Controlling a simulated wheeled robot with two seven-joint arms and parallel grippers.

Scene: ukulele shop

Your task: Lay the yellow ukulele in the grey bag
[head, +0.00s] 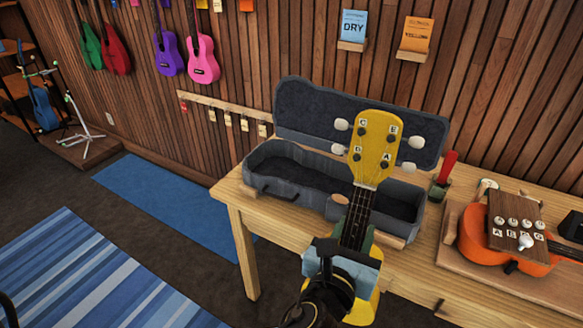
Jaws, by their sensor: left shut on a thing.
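The yellow ukulele (376,148) is held upright, its headstock with white tuning pegs at the top and its strings facing me. My left gripper (345,250) is shut on its neck; the gripper and wrist hide much of the lower body. The grey bag (280,205) is an open, padded case on the wooden table, its lid (300,112) raised at the back against the wall side. Its dark inside looks empty where it shows. The ukulele stands in front of the bag's right part and hides some of it. My right gripper is not in view.
An orange ukulele (480,255) lies on a wooden board at the right of the table (225,190). A red-handled tool (447,166) stands behind it, right of the bag. Colourful ukuleles hang on the slatted wall. Blue rugs (150,205) cover the floor at left.

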